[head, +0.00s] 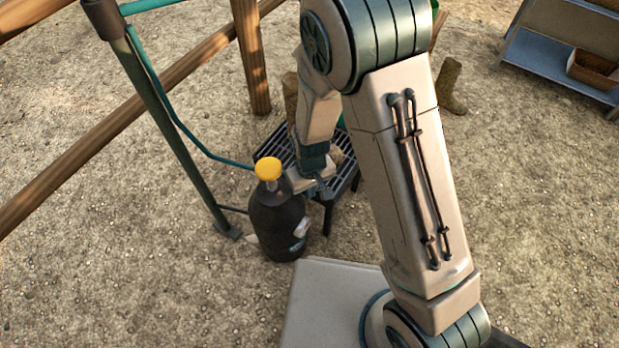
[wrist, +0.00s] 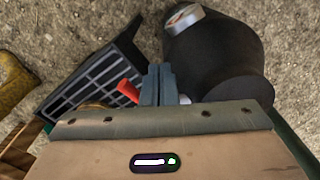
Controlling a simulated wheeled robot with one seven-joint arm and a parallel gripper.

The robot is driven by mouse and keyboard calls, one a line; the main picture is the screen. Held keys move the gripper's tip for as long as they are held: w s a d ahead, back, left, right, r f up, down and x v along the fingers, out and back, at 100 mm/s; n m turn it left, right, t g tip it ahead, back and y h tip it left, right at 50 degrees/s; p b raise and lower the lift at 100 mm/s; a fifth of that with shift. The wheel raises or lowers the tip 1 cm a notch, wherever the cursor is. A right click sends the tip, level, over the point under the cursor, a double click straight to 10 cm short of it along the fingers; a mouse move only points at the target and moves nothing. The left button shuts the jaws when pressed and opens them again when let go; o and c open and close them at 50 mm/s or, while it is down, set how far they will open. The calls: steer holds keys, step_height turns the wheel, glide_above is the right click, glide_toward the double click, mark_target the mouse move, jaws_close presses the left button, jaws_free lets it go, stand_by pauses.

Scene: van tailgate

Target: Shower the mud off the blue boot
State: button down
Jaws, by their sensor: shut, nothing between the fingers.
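I cannot make out a blue boot in either view; my arm hides part of the slatted stand. My gripper (head: 318,190) is low between the black bottle and the dark slatted stand (head: 352,180). In the wrist view its fingers (wrist: 158,85) are shut with nothing between them. A small red piece (wrist: 125,90) shows just left of the fingers, and a pale piece lies partly hidden to their right. A muddy brown object (head: 336,156) shows on the stand, partly hidden. A teal hose (head: 190,140) runs down from the post towards the bottle.
The black bottle (head: 276,222) with a yellow cap (head: 268,168) stands close to my gripper. A dark metal post (head: 170,120) and wooden rails (head: 140,125) are at left. An olive boot (head: 450,88) stands behind. A shelf (head: 560,62) is at upper right. Gravel at right is clear.

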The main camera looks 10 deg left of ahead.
steer(key=shift+f, duration=0.4)
steer(key=shift+w+d, duration=0.2)
steer(key=shift+w, duration=0.55)
steer(key=shift+w+d, duration=0.15)
steer(key=shift+w, duration=0.55)
steer(key=shift+w+d, duration=0.2)
steer(key=shift+w, duration=0.55)
steer(key=r+p, duration=0.1)
steer(key=r, duration=0.1)
steer(key=r+p, duration=0.2)
steer(key=shift+s+a+r+p, duration=0.1)
steer(key=shift+s+r+p, duration=0.1)
steer(key=shift+r+p, duration=0.15)
steer(key=w, duration=0.6)
steer(key=shift+w, duration=0.2)
steer(key=shift+f, duration=0.15)
